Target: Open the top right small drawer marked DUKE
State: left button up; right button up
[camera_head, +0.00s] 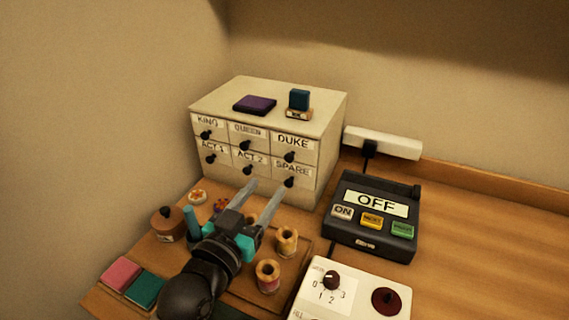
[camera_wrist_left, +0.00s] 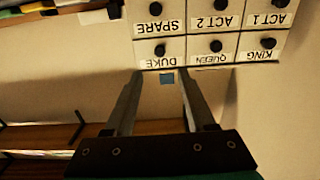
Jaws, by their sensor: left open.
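The small drawer marked DUKE (camera_head: 297,146) is at the top right of the cream drawer cabinet (camera_head: 222,100) and looks shut. Its dark round knob (camera_head: 289,157) sits below the label. My left gripper (camera_head: 266,185) is open and empty, fingers pointing at the cabinet's front, below and in front of the DUKE drawer. In the left wrist view, which is upside down, the DUKE drawer (camera_wrist_left: 176,50) is just past my left gripper's fingertips (camera_wrist_left: 160,73). The knob lies roughly in line with the gap, apart from both fingers. My right gripper is not in view.
SPARE (camera_head: 292,170) is directly below DUKE, QUEEN (camera_head: 247,132) to its left. Thread spools (camera_head: 286,242) stand near my gripper. A dark control box (camera_head: 372,216) reading OFF is at right.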

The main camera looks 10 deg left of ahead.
aim_at(288, 159)
pick_arm(q)
jog(key=w, duration=0.3)
jog(key=w+d, duration=0.1)
jog(key=w, duration=0.2)
jog(key=w+d+b, duration=0.1)
jog(key=w, duration=0.2)
jog(key=shift+w, duration=0.3)
grip_shut()
jog(key=shift+a, duration=0.1)
dwell(1.0)
